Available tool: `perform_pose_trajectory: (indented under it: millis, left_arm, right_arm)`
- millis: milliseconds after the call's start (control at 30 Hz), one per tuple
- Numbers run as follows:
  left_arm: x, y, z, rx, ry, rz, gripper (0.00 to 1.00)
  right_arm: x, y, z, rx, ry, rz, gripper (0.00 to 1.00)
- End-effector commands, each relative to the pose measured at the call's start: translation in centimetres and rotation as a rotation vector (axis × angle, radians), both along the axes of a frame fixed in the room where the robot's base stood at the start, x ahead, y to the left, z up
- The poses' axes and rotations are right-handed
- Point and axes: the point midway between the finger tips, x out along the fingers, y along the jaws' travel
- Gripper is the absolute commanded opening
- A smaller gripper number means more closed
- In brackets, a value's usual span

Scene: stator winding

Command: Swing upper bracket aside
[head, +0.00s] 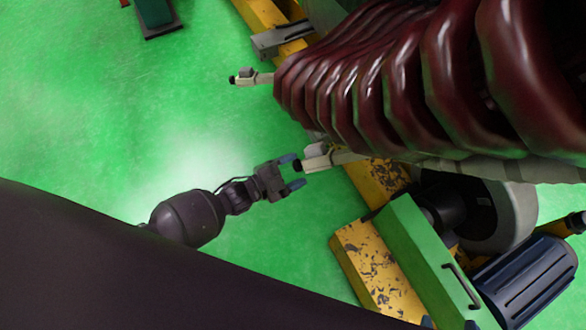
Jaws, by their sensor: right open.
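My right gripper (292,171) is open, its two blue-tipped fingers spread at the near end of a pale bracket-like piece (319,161). The dark tip of this piece lies at or between the fingertips; I cannot tell whether they touch. The piece joins a pale bar under the dark red coils (400,75) of the stator. A similar pale piece (252,79) with a dark end sticks out further up, clear of the gripper. Which of the two is the upper bracket is not clear. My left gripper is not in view.
A yellow, chipped frame (367,268) and a green box with a handle (432,262) stand at the lower right, beside a blue ribbed motor (527,280). A grey block (280,40) sits on the upper yellow beam. The green floor (120,120) at left is mostly clear.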

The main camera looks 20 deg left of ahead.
Motion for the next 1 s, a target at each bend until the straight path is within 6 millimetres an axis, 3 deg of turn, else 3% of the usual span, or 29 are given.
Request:
perform_pose_trajectory:
  millis: [367,800,1000]
  left_arm:
    - [-0.6,0.6,0.1,0.002,0.000,0.001,0.65]
    - [-6.0,5.5,0.6,0.002,-0.003,0.001,0.65]
    - [-7.6,6.9,0.7,0.000,-0.001,0.001,0.65]
  right_arm:
    - [0.1,-0.1,0.3,-0.001,-0.005,0.001,0.73]
    - [-0.4,-0.4,0.3,0.014,0.013,-0.020,0.73]
    - [-0.8,-0.5,0.1,0.018,0.023,-0.028,0.73]
